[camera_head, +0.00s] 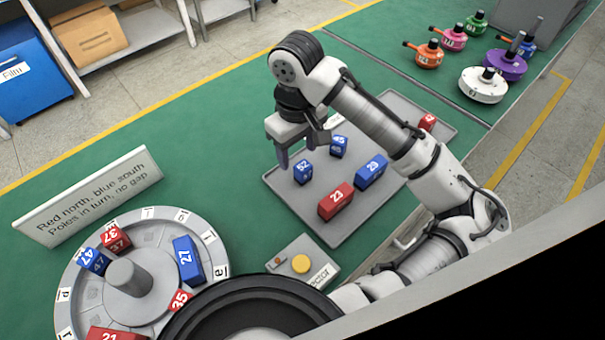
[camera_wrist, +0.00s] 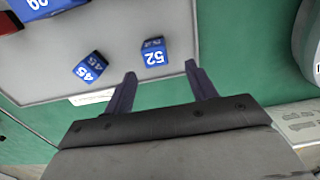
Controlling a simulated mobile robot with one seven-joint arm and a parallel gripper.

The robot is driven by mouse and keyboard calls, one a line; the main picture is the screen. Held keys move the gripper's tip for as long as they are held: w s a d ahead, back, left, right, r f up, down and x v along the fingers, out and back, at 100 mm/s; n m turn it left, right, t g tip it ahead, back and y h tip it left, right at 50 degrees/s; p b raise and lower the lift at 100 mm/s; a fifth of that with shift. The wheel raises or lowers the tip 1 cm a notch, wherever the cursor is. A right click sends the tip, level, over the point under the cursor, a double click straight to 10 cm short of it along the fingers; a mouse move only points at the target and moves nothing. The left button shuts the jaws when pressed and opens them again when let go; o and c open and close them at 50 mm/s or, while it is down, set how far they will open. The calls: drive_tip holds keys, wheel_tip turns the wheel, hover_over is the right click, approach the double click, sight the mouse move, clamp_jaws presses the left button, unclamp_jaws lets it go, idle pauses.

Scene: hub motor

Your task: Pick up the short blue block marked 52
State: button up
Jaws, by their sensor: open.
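The short blue block marked 52 (camera_head: 303,172) stands on the grey tray (camera_head: 285,196) near the tray's left side. It also shows in the wrist view (camera_wrist: 154,52), just beyond and between the fingertips. My gripper (camera_head: 296,160) is above and beside the block, with its fingers pointing down. In the wrist view my gripper (camera_wrist: 159,70) has its two fingers apart with nothing between them. The block appears clear of both fingers.
Blue block 45 (camera_head: 339,146) stands close by on the tray. Blue block 29 (camera_head: 371,171), red block 23 (camera_head: 336,201) and a small red block (camera_head: 428,122) are also there. A round grey hub (camera_head: 215,285) with several blocks and a yellow-button box (camera_head: 300,264) stand in front.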

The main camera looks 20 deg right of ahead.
drive_tip(key=shift+s+d+f+p, duration=0.1)
drive_tip(key=shift+d+f+p, duration=0.05)
drive_tip(key=shift+f, duration=0.8)
drive_tip(key=shift+s+d+f+p, duration=0.1)
drive_tip(key=shift+s+f+p, duration=0.05)
drive_tip(key=shift+f, duration=0.85)
drive_tip(key=shift+s+d+f+p, duration=0.1)
drive_tip(key=shift+d+f+p, duration=0.05)
drive_tip(key=shift+f, duration=0.8)
drive_tip(key=c, duration=1.1)
drive_tip(key=shift+r, duration=0.1)
